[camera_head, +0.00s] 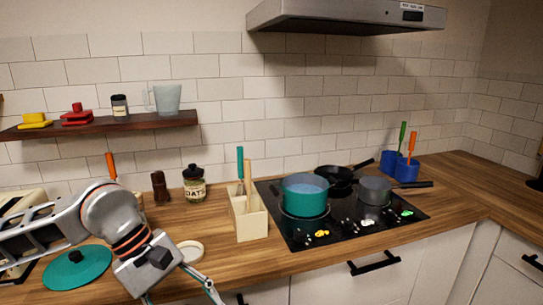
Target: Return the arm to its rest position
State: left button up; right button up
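My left arm comes in from the left over the wooden counter (275,250). My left gripper (182,296) points down near the counter's front edge. Its fingers are spread wide apart, with nothing seen between them, and their tips are at or past the bottom of the picture. My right gripper is not in view.
A teal lid (77,268) lies beside my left arm, and a small pale round dish (190,252) lies behind the gripper. A wooden utensil holder (250,223), an oats jar (194,190) and a stove with a teal pot (305,196) stand further back. A shelf (150,122) hangs above.

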pick_arm(q)
jog(key=s+d+r+n+h, duration=0.2)
jog(key=d+r+n+h, duration=0.1)
jog(key=d+n+h, duration=0.5)
jog(key=s+d+r+n+h, duration=0.2)
jog(key=d+r+n+h, duration=0.3)
jog(key=d, duration=0.5)
jog(key=w+a+f+n+t+y, duration=0.2)
jog(key=w+a+f+n+t, duration=0.25)
jog(key=n+t, duration=0.55)
jog(key=w+a+f+n+t+y, duration=0.1)
jog(key=w+a+f+n+t, duration=0.4)
jog(key=n, duration=1)
jog(key=w+a+f+n+t+y, duration=0.1)
jog(key=a+f+n+t+y, duration=0.25)
jog(key=f+n+y, duration=0.4)
jog(key=s+a+f+n+g+y, duration=0.2)
jog(key=s+a+f+n, duration=0.2)
jog(key=f, duration=0.4)
jog(key=s+a+f+n+g+y, duration=0.2)
jog(key=s+a+f+n, duration=0.2)
jog(key=f, duration=0.5)
jog(key=s+a+f+n+g+y, duration=0.2)
jog(key=s+a+f+n, duration=0.1)
jog(key=s+f+n, duration=0.2)
notch_tip(320, 180, down, 4)
jog(key=shift+s+a+f+n+g, duration=0.2)
jog(key=shift+s+a+n+g, duration=0.2)
jog(key=shift+s, duration=0.75)
